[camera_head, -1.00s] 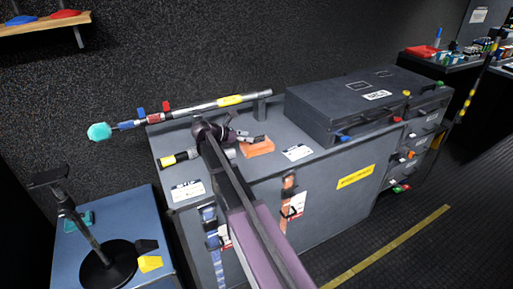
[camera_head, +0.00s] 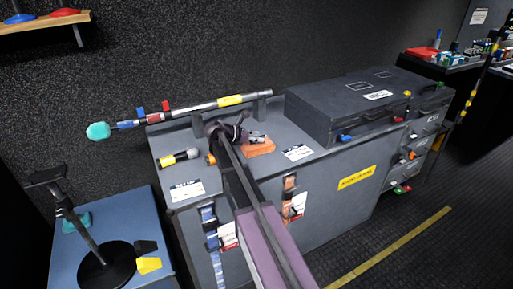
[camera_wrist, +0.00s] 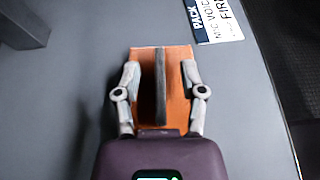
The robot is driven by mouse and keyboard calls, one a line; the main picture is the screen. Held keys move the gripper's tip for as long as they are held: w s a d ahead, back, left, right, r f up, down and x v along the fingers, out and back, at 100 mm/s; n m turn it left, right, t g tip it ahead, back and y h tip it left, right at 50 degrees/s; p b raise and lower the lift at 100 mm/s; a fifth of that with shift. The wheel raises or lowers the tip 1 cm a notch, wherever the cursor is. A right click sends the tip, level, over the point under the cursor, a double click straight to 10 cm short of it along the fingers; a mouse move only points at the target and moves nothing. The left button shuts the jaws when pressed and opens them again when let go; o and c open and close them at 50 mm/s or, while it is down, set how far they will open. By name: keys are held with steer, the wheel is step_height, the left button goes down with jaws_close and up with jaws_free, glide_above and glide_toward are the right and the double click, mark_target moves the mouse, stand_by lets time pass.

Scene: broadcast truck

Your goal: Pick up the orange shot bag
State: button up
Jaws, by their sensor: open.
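The orange shot bag (camera_head: 259,150) lies flat on the grey cabinet top, just right of my gripper (camera_head: 257,138) in the head view. In the wrist view the bag (camera_wrist: 143,55) is a flat orange block with a dark upright strap or handle (camera_wrist: 160,85) along its middle. My gripper (camera_wrist: 161,70) is open, with one finger on either side of the dark strap. The fingers overlap the bag's side edges in the picture; I cannot tell whether they touch it. The gripper palm hides the bag's near end.
A boom pole (camera_head: 200,107) rests along the back of the cabinet top. A big dark case (camera_head: 350,110) stands at right. A round-based stand (camera_head: 106,268) is at lower left.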

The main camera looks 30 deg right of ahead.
jaws_close()
steer(key=shift+r, duration=0.15)
stand_by(0.4)
steer(key=shift+r+p, duration=1.7)
steer(key=shift+p, duration=0.2)
steer(key=s+a, duration=0.2)
steer(key=s, duration=0.5)
steer(key=s+a+r+p, duration=0.1)
steer(key=s+a, duration=0.2)
steer(key=s, duration=0.5)
steer(key=shift+r, duration=0.2)
